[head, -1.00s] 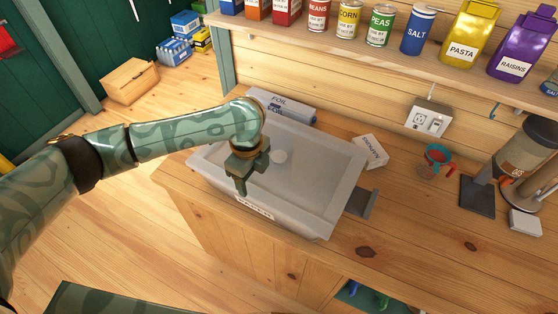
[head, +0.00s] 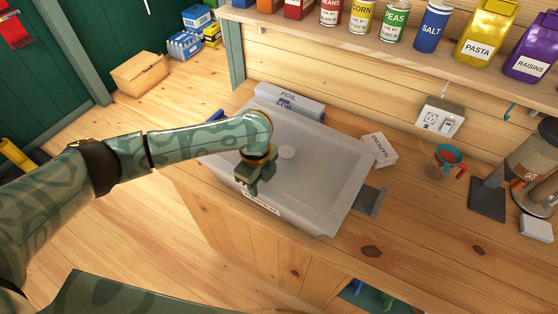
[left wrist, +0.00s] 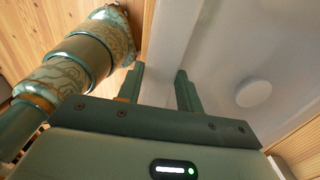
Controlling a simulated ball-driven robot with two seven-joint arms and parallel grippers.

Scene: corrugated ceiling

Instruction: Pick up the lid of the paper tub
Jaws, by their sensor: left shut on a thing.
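The paper tub (head: 290,215) is a grey, see-through box on the wooden counter, with a white label on its front wall. Its pale lid (head: 325,165) lies across the top and has a round white knob (head: 288,152), which also shows in the left wrist view (left wrist: 253,92). My left gripper (head: 251,190) points down at the lid's front edge, left of the label's middle. In the left wrist view, the fingers (left wrist: 161,85) stand a little apart with the pale rim between them. The fingertips' grip is partly hidden. My right gripper is out of view.
A foil box (head: 290,98) lies behind the tub. A white napkin box (head: 379,150), a cup with red and blue parts (head: 446,161) and an oats dispenser (head: 530,155) stand to the right. A shelf of cans and bags hangs above. The front right counter is clear.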

